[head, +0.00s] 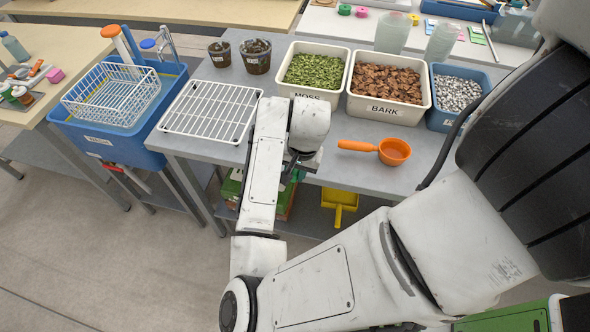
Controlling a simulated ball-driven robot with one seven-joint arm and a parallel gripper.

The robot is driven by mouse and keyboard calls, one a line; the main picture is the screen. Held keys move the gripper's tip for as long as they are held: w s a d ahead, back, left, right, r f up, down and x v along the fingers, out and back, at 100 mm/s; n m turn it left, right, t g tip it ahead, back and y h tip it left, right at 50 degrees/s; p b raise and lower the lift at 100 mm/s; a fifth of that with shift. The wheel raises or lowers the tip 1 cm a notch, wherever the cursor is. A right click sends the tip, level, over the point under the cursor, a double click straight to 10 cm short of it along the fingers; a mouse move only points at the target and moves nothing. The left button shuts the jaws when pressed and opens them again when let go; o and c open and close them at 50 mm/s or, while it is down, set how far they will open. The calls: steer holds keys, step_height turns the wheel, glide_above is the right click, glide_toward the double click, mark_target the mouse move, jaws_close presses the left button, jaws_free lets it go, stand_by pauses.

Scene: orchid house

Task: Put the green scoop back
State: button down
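No green scoop can be made out for certain in the head view. A small patch of green (298,175) shows beside my gripper (294,170); I cannot tell whether it is part of a scoop or something on the shelf below. My gripper is at the front edge of the grey bench (345,185), below the moss tub (312,76). My own arm hides most of the fingers, so their opening is not visible. An orange scoop (378,150) lies on the bench in front of the bark tub (384,86), its handle pointing left.
A white wire rack (211,110), two dark pots (256,57) and a blue sink (120,138) with a white basket are left. A yellow dustpan (340,199) is under the bench. Bench around the orange scoop is clear.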

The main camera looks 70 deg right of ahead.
steer(key=c, duration=0.9)
jaws_free()
step_height(320, 180, up, 12)
steer(key=s+f+p, duration=0.1)
steer(key=s+p, duration=0.1)
steer(key=w+d+r+n+h, duration=0.4)
steer(key=d+r+n+h, duration=0.1)
steer(key=d+r+n, duration=0.15)
steer(key=s+a+f+n+y, duration=0.1)
steer(key=s+a+f+n, duration=0.1)
steer(key=a+f, duration=0.4)
steer(key=s+a+f+n+y, duration=0.2)
steer(key=a+f+n, duration=0.2)
steer(key=a+f, duration=0.2)
steer(key=s+a+f+n+y, duration=0.2)
steer(key=a+f, duration=0.4)
steer(key=a, duration=0.3)
steer(key=shift+s+a+f+n+g, duration=0.2)
steer(key=shift+s+n, duration=0.1)
steer(key=shift+n, duration=0.2)
steer(key=shift+s+a+f+n+g, duration=0.1)
steer(key=shift+s+n+g, duration=0.15)
steer(key=shift+n, duration=0.2)
